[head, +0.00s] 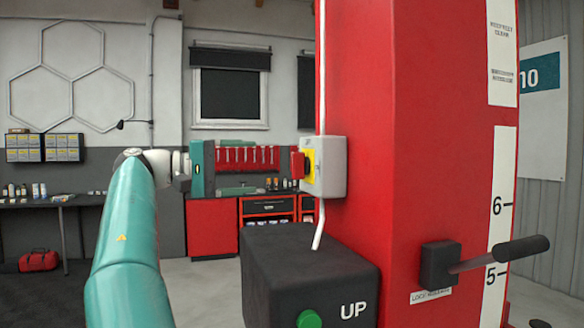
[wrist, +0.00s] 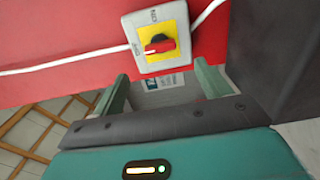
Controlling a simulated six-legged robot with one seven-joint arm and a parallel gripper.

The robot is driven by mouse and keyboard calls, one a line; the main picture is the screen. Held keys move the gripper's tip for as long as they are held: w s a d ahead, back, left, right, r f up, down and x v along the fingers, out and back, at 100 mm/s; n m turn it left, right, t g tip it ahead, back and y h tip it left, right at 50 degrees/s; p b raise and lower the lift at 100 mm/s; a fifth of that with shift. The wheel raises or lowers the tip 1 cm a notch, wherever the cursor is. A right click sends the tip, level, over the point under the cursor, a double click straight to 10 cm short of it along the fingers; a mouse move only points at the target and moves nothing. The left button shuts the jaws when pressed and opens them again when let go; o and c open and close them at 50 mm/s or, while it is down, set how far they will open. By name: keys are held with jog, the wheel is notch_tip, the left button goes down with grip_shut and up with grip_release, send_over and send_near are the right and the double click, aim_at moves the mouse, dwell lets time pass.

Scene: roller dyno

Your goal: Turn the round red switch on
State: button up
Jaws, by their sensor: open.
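The round red switch (head: 297,165) sticks out from a yellow plate on a light grey box (head: 332,166), fixed to the side of a red post. In the wrist view the switch (wrist: 159,45) has a red handle lying nearly crosswise on a black base; the small lettering on the box is unreadable. My gripper (wrist: 163,76) is open and empty, its two teal fingers apart. In that view the switch lies beyond the fingertips, above the gap between them. In the head view my gripper (head: 240,190) is left of the switch, with clear space between.
The red post (head: 365,100) fills the right side. A black box (head: 305,275) with a green button marked UP stands below the switch. A black lever (head: 495,255) sticks out at right. A white cable (head: 321,225) runs along the post. A workbench stands far behind.

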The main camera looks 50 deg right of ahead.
aim_at(300, 166)
jog(key=x, duration=1)
jog(key=shift+s+d, duration=0.15)
jog(key=shift+d, duration=0.15)
jog(key=c, duration=1)
